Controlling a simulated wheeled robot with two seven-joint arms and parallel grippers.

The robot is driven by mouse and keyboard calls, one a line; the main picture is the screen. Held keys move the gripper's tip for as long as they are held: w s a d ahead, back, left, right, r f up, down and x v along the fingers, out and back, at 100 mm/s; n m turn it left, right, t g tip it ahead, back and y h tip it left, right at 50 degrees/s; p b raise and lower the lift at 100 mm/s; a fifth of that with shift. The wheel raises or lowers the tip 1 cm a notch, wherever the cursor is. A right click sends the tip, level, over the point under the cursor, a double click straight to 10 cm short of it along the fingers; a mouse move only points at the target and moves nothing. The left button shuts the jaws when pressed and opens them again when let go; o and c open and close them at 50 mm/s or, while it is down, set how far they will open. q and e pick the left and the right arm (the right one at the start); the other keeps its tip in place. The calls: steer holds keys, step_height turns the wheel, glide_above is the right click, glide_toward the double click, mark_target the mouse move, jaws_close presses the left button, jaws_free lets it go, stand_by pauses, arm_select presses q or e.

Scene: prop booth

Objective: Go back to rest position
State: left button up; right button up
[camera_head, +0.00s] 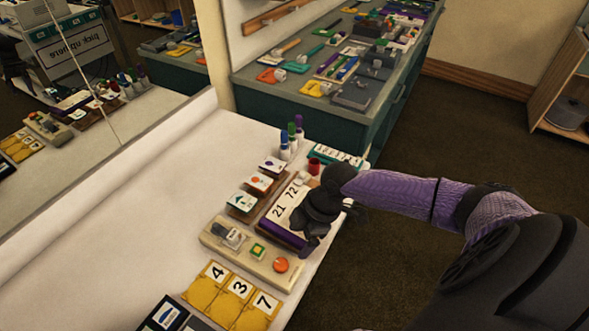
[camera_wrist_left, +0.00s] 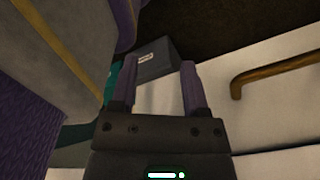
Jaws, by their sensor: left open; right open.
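My right gripper (camera_head: 312,232) is over the right edge of the white table (camera_head: 130,215) in the head view, beside a board with the numbers 21 and 72 (camera_head: 280,208). Its jaws are open and I see nothing held in them. My left gripper (camera_wrist_left: 159,88) shows only in the left wrist view. Its two purple-faced fingers stand apart with nothing between them. Behind them is a dark grey block with a small white label (camera_wrist_left: 148,60). The left arm is not in the head view.
A cluttered teal counter (camera_head: 340,125) stands behind. A mirror (camera_head: 70,110) borders the left. A wooden handle (camera_wrist_left: 270,75) is near my left gripper.

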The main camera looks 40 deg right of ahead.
arm_select(q)
steer(key=shift+d, duration=0.15)
arm_select(e)
steer(key=s+a+m, duration=0.3)
steer(key=s+a, duration=0.5)
steer(key=a, duration=0.4)
steer(key=s+d+r+m+t+h, duration=0.25)
steer(key=s+m+h, duration=0.2)
steer(key=m, duration=0.35)
step_height(320, 180, down, 22)
steer(key=s+d+r+g+b, duration=0.1)
steer(key=s+g+b, duration=0.1)
steer(key=s+b, duration=0.1)
arm_select(q)
steer(key=f, duration=0.1)
steer(key=f+b, duration=0.1)
steer(key=f, duration=0.1)
steer(key=f+b, duration=0.1)
steer(key=f, duration=0.1)
steer(key=shift+s+d+f, duration=0.15)
steer(key=shift+s+f, duration=0.05)
steer(key=shift+s, duration=0.05)
arm_select(e)
steer(key=s+d+f+g, duration=0.1)
steer(key=s+d+f, duration=0.2)
steer(key=s+f, duration=0.9)
steer(key=shift+s+f, duration=0.35)
steer(key=shift+s, duration=0.15)
